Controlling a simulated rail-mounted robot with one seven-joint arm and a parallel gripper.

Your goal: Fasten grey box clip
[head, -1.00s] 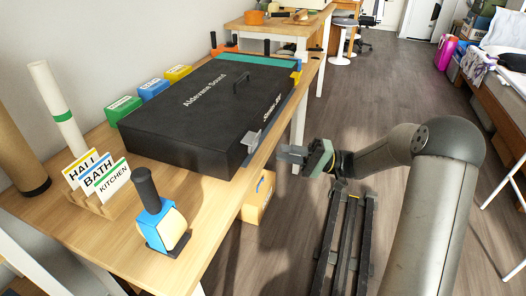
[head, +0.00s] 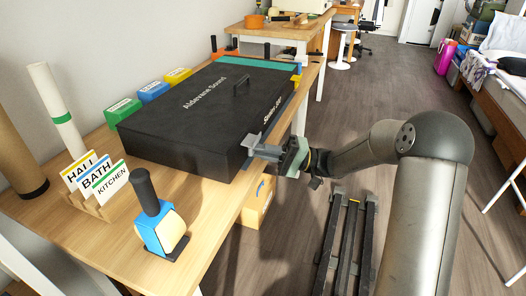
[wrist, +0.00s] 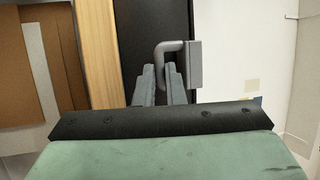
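The large black box (head: 205,108) lies flat on the wooden workbench, with "Aldevane Sound" on its lid and a handle on top. The grey clip is at its near right side, mostly hidden behind my gripper in the head view. In the wrist view the clip (wrist: 195,64) shows as a grey plate with a bent bar against the dark box side. My gripper (head: 256,148) is at the clip. In the wrist view its two fingers (wrist: 161,72) are apart, with the bar's end between or just beyond their tips. I cannot see clear contact.
Green (head: 123,112), blue (head: 153,90) and yellow boxes stand behind the black box. HALL, BATH and KITCHEN cards (head: 96,180) and a blue-cream block with a black handle (head: 160,222) stand at the near left. A cardboard box (head: 257,199) is below the bench edge.

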